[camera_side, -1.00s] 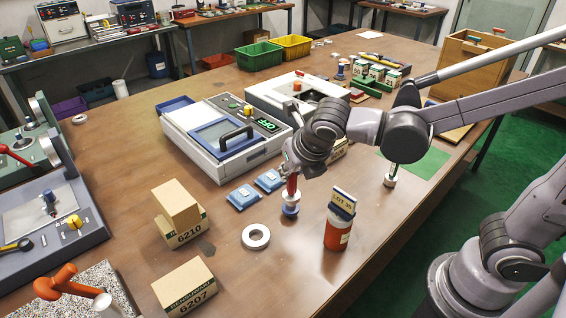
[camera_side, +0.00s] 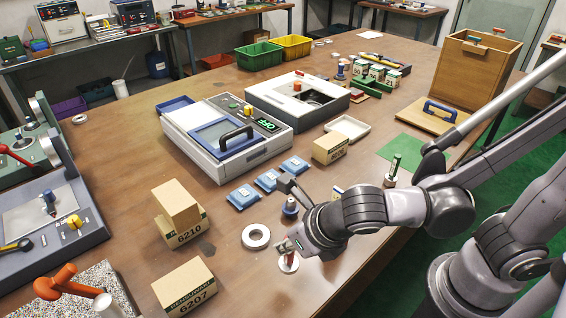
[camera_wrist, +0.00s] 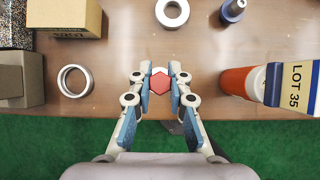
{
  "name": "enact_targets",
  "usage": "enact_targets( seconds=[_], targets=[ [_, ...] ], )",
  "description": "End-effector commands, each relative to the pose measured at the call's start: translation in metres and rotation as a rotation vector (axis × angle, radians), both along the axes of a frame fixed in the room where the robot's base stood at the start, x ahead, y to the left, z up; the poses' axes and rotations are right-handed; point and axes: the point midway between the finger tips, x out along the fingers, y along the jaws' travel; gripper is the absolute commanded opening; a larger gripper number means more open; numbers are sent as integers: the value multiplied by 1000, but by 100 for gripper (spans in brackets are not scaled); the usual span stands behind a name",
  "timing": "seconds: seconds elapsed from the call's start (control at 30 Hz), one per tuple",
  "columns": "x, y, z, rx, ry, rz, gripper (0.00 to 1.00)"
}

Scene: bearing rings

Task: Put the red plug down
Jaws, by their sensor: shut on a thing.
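The red plug (camera_wrist: 159,84) shows in the wrist view as a red hexagonal top with a pale rim, between my fingertips. My gripper (camera_wrist: 160,78) is shut on it. In the side view my gripper (camera_side: 289,246) points down near the front table edge, and the plug (camera_side: 289,264) shows low beneath it, red with a pale round base. The base is at or very close to the tabletop; I cannot tell whether it touches. My fingers hide part of the plug.
A steel ring (camera_side: 256,236) lies left of my gripper, and a blue-topped plug (camera_side: 290,207) stands behind it. Another ring (camera_wrist: 75,80) lies left in the wrist view. The 6207 box (camera_side: 185,288) is farther left.

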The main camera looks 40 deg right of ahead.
Motion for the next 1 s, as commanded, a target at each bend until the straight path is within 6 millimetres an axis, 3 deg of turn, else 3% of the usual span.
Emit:
enact_targets(
  seconds=[0.8, 1.0],
  targets=[
    [1, 0, -58, 0, -1, 0, 0],
    [0, -1, -64, 0, -1, 0, 0]
  ],
)
